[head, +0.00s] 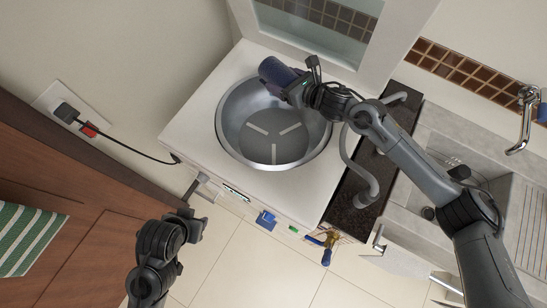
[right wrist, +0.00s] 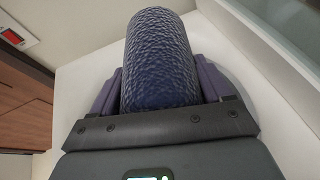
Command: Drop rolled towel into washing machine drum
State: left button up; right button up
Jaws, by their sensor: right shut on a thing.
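The rolled towel (head: 274,72) is dark blue-purple. My right gripper (head: 287,84) is shut on it, over the upper rim of the drum in the head view. In the right wrist view the towel (right wrist: 160,60) has a bumpy texture and sits between the gripper's two fingers (right wrist: 160,90). The washing machine (head: 190,135) is white, with a round, open metal drum (head: 270,135) in its top. Three pale bars show on the drum's bottom. My left gripper (head: 194,228) is below the machine in the head view, away from the towel; its jaw opening is unclear.
A grey hose (head: 368,185) curves beside the machine on its right, near a sink (head: 490,200) with a tap (head: 525,120). A wall outlet (head: 65,112) with a cable is at the left.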

jog(key=f, duration=0.1)
jog(key=s+f, duration=0.1)
jog(key=shift+s+d+f, duration=0.1)
jog(key=shift+d+f, duration=0.15)
jog(key=shift+f, duration=0.05)
jog(key=shift+a+f, duration=0.1)
jog(key=shift+f, duration=0.2)
notch_tip(320, 180, down, 6)
jog(key=b, duration=0.3)
jog(key=o, duration=1)
jog(key=shift+s, duration=0.15)
jog(key=shift+v, duration=5.35)
